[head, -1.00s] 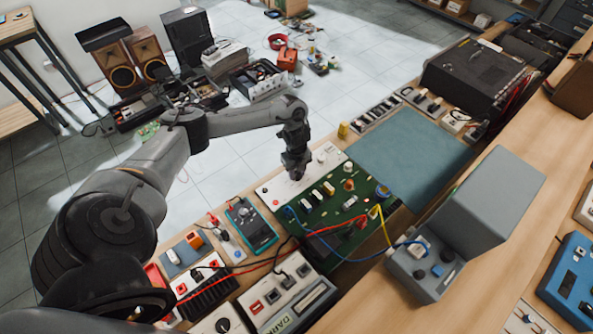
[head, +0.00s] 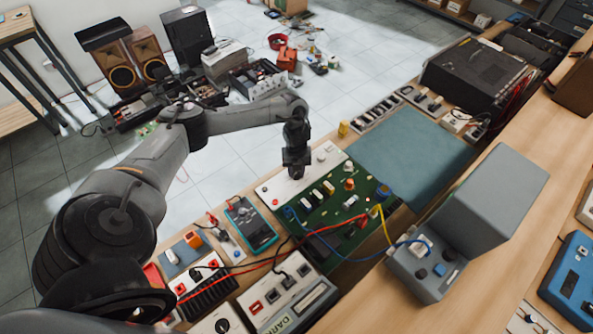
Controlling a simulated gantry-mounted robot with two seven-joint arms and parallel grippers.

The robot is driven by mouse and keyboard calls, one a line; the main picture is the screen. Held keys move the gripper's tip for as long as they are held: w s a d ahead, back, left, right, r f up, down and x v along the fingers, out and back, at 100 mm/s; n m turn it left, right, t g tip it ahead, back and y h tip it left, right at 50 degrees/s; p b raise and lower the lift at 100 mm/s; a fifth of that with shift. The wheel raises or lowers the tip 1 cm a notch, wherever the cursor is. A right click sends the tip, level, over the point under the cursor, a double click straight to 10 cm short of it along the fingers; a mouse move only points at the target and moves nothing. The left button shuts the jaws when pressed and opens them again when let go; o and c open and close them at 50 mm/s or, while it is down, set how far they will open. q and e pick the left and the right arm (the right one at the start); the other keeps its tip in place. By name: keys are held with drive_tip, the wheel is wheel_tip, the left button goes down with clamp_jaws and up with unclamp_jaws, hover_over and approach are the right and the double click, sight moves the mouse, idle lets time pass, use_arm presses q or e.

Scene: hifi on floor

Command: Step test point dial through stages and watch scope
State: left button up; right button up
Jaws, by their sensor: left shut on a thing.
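A green circuit board (head: 330,222) lies on the bench with several small components and coloured leads on it. A white panel (head: 277,197) with small knobs runs along its far left edge. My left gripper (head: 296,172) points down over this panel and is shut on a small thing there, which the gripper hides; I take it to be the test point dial. A grey boxy instrument (head: 487,205), which may be the scope, stands at the right with its screen turned out of view. Its control face (head: 425,270) has dark knobs. My right gripper does not show.
A teal meter (head: 250,224) and a white-fronted unit (head: 288,300) stand near the board. Red, blue and yellow leads cross the front of the board. A blue-grey mat (head: 410,150) behind the board is clear. A black device (head: 475,75) stands beyond it.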

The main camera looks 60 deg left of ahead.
use_arm(q)
drive_tip(key=m, duration=0.3)
drive_tip(key=shift+b, duration=0.35)
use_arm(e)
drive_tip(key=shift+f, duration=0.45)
use_arm(q)
drive_tip(key=shift+m, duration=0.4)
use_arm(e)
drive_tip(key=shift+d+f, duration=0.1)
use_arm(q)
drive_tip(key=o, duration=1.1)
drive_tip(key=shift+c, duration=0.2)
drive_tip(key=shift+r, duration=0.15)
wheel_tip(320, 180, up, 6)
drive_tip(key=shift+p, duration=0.35)
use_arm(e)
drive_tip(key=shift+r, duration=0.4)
use_arm(q)
drive_tip(key=shift+r+p, duration=1.3)
drive_tip(key=shift+r, duration=1)
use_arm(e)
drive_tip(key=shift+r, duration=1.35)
